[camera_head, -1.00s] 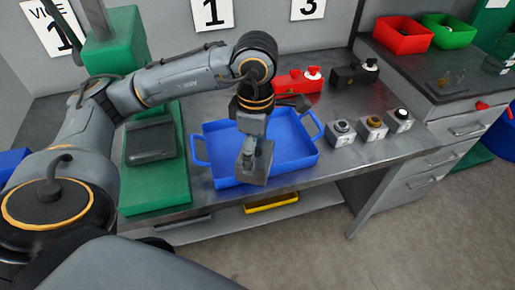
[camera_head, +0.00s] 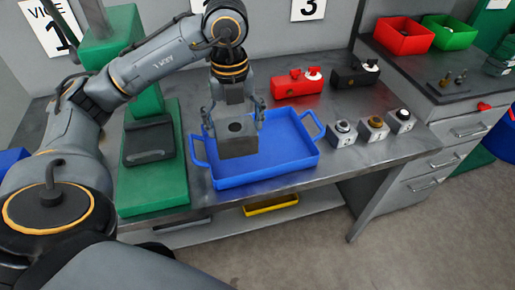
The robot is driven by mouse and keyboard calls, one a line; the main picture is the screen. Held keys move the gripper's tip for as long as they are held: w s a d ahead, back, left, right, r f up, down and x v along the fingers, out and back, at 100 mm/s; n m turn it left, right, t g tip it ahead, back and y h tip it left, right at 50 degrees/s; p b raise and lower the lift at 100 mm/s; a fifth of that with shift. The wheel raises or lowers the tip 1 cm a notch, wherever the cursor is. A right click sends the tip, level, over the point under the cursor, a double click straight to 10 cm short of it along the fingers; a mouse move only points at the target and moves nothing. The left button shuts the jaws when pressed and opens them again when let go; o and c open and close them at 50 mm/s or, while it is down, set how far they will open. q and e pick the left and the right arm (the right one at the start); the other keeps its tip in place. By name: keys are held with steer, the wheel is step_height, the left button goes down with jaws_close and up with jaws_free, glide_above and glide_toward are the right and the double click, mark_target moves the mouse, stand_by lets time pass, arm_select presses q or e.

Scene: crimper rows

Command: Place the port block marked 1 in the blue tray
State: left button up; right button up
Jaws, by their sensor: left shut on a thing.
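My left gripper (camera_head: 234,118) points down over the blue tray (camera_head: 268,180), with its fingers on either side of a grey block (camera_head: 238,147). The block is boxy, with a dark round hole in its top. It is held roughly level over the left part of the tray. I cannot tell whether its underside touches the tray floor, and no number on it can be read. The rest of the tray looks empty. My right gripper is not in view.
Behind are a red device (camera_head: 297,84) and a black device (camera_head: 355,76). A green press (camera_head: 155,185) stands close to the left.

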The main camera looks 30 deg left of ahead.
arm_select(q)
steer(key=shift+w+n, duration=0.4)
steer(key=shift+w, duration=0.1)
steer(key=w+f+p, duration=0.2)
steer(key=w+f, duration=0.4)
steer(key=w+f+p, duration=0.3)
steer(key=w+f, duration=0.3)
steer(key=w, duration=0.1)
steer(key=shift+f, duration=0.25)
steer(key=shift+a+f, duration=0.1)
steer(key=shift+f, duration=0.1)
steer(key=o, duration=1.5)
steer(key=shift+f, duration=0.1)
